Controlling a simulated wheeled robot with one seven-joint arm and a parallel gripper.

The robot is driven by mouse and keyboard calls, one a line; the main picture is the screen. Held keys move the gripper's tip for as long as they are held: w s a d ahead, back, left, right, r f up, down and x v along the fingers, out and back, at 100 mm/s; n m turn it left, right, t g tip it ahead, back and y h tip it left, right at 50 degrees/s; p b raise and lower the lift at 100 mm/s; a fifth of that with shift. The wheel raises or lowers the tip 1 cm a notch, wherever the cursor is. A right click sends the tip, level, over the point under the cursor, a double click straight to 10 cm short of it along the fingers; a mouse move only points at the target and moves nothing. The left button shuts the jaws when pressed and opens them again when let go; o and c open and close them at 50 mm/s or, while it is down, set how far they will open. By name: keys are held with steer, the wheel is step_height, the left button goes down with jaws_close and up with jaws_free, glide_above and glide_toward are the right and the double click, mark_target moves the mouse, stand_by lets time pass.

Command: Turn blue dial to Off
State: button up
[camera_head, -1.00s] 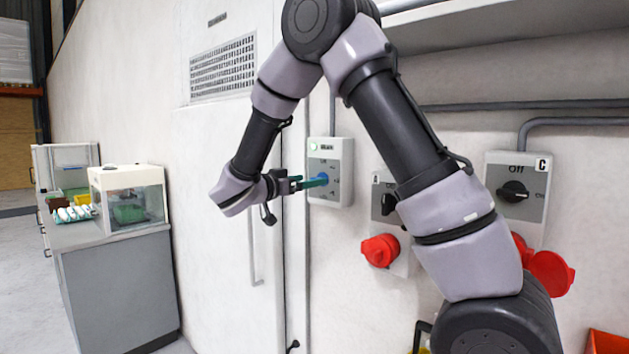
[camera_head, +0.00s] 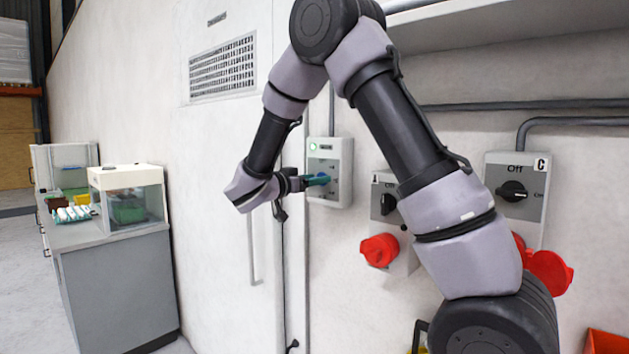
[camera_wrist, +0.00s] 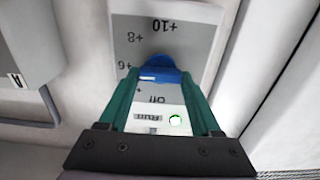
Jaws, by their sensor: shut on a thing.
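The blue dial (camera_wrist: 162,68) sits on a light grey control box (camera_head: 342,165) on the wall. In the wrist view the box face is upside down, with Off, +6, +8 and +10 printed around the dial. A white mark shows on the dial's edge, on the side toward the Off label. My gripper (camera_wrist: 160,76) has green fingers on both sides of the dial and is shut on it. In the head view my gripper (camera_head: 318,179) reaches the box from the left and hides most of the dial. A green light (camera_wrist: 175,119) is lit.
Two other switch boxes, marked A (camera_head: 384,204) and C (camera_head: 516,200), are to the right, with red sockets (camera_head: 380,250) below. A door (camera_head: 225,180) is on the left. A grey cabinet (camera_head: 118,290) with a clear case (camera_head: 128,198) stands further left.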

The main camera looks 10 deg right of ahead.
steer(key=shift+n, duration=0.3)
steer(key=n, duration=1.7)
steer(key=shift+w+a+f, duration=0.1)
steer(key=shift+w+f, duration=0.05)
steer(key=shift+f, duration=0.2)
steer(key=shift+n, duration=0.3)
steer(key=o, duration=1.4)
